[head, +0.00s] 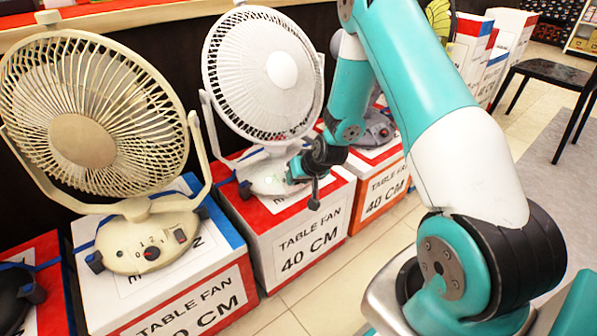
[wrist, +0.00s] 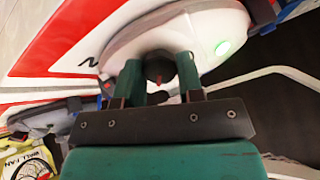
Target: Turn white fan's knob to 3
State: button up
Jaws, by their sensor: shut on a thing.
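The white fan (head: 265,80) stands on a red and white box, with its base (head: 262,181) at the box's top; the base also shows in the wrist view (wrist: 205,32). My gripper (head: 291,172) is at the right side of this base. In the wrist view, the two green fingers of my gripper (wrist: 159,74) are shut on the fan's dark knob (wrist: 157,66). A red mark shows on the knob. The number scale around it is hidden or too small to read.
A beige fan (head: 90,130) with its own knob stands on a box to the left. Another grey fan base (head: 378,130) sits on a box to the right, partly behind my arm. A black chair (head: 550,72) stands at the right. Tiled floor (head: 330,285) is open in front.

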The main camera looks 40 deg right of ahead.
jog(key=shift+m+p, duration=0.35)
jog(key=shift+m, duration=0.25)
jog(key=o, duration=0.9)
jog(key=p+v, duration=0.6)
jog(key=v, duration=1.1)
jog(key=shift+s+d+r, duration=0.15)
